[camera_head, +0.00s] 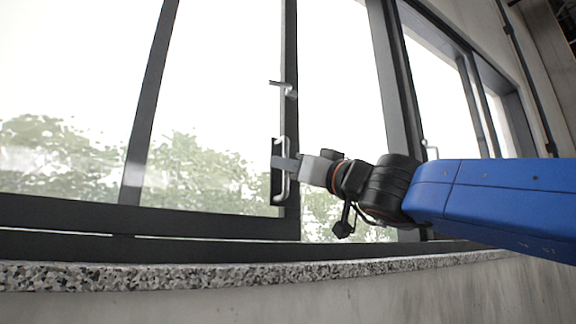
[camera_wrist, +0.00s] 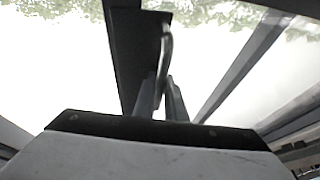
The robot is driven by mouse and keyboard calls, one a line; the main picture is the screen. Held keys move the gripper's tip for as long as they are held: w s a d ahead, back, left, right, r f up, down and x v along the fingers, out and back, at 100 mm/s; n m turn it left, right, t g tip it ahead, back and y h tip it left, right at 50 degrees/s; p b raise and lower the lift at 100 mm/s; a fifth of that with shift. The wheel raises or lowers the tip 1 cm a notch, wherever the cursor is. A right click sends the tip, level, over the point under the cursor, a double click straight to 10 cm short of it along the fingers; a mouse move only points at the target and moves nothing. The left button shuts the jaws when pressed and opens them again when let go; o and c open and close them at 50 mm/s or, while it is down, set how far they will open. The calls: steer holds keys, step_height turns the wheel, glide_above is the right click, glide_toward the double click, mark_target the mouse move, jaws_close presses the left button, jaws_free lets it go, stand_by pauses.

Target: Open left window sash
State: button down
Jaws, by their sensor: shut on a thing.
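The left window sash (camera_head: 291,55) is a dark-framed glass panel, and its right upright carries a bar handle (camera_head: 285,185). My gripper (camera_head: 281,163) reaches in from the right and is shut on this handle. In the wrist view the handle (camera_wrist: 166,45) runs down between the two fingers of my gripper (camera_wrist: 163,95), against the dark upright (camera_wrist: 125,50). A small latch (camera_head: 284,88) sits on the upright above the handle. The fingers hide part of the handle.
A speckled stone sill (camera_head: 200,272) runs below the window, with a bare wall (camera_head: 300,301) under it. To the right are a thick dark post (camera_head: 393,75) and another window section with its own handle (camera_head: 430,149). Trees show through the glass.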

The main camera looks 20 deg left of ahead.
steer(key=c, duration=1.8)
jaws_free()
steer(key=v, duration=1.7)
steer(key=shift+s+d+f, duration=0.1)
steer(key=shift+d+f, duration=0.05)
steer(key=shift+d, duration=0.05)
